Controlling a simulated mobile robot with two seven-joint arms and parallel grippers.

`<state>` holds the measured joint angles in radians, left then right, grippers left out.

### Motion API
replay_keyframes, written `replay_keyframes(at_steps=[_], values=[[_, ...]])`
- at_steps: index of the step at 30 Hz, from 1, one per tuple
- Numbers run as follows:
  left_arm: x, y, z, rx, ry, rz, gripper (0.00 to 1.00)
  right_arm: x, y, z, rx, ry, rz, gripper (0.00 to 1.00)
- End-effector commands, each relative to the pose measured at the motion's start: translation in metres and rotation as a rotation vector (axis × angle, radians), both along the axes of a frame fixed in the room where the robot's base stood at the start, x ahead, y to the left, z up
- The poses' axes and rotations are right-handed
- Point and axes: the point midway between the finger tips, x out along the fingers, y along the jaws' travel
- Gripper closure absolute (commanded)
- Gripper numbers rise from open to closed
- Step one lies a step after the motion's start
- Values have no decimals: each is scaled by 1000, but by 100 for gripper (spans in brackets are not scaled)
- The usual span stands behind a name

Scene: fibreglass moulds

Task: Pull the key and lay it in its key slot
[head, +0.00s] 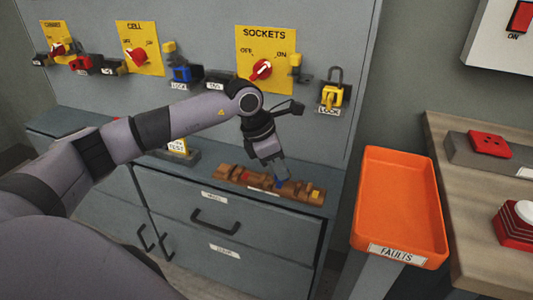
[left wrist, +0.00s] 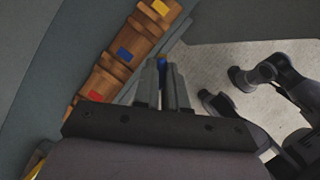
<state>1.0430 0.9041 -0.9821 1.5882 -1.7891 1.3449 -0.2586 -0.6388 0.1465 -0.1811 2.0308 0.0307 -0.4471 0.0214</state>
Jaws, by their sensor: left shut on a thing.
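A brown wooden key block (head: 232,173) with several recesses lies on the narrow ledge below the panel. In the left wrist view the block (left wrist: 127,38) shows a yellow patch (left wrist: 160,7), a blue patch (left wrist: 124,54) and a red patch (left wrist: 96,95). My left gripper (head: 276,174) is over the right half of the block in the head view. It is shut on a small blue key (left wrist: 162,65), mostly hidden between the fingers. The key also shows as a blue spot at the fingertips in the head view (head: 279,184). Whether it touches the block is unclear.
A yellow SOCKETS plate (head: 265,58) with a red switch is on the panel behind the arm. A yellow padlock (head: 332,96) and a blue lock (head: 182,74) hang beside it. An orange FAULTS tray (head: 400,205) stands right. Drawers with black handles (head: 215,222) are below.

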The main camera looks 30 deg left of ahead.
Motion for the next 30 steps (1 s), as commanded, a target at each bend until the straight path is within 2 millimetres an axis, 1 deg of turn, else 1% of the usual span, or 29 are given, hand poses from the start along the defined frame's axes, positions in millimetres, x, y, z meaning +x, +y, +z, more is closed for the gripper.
replay_keyframes(at_steps=[1, 9, 15, 18, 21, 26, 30], values=[[3, 4, -2, 0, -1, 86, 100, 1, 0, -2, 1, -3, -1, 57], [23, 32, -4, -1, 0, 605, 100, 1, 0, -11, 4, 0, 0, 57], [33, 51, -3, -2, 1, 909, 100, 1, 0, -16, 1, 2, 2, 57], [35, 57, -2, -3, 3, 1000, 100, 1, -1, -17, 0, 2, 4, 57], [36, 60, -2, -4, 3, 1045, 100, 1, 0, -17, 0, 2, 5, 57], [36, 61, -4, -4, 3, 1059, 100, 1, 0, -18, 0, 2, 6, 57], [36, 61, -10, -4, 4, 1057, 100, 1, 0, -22, 0, 2, 6, 57]])
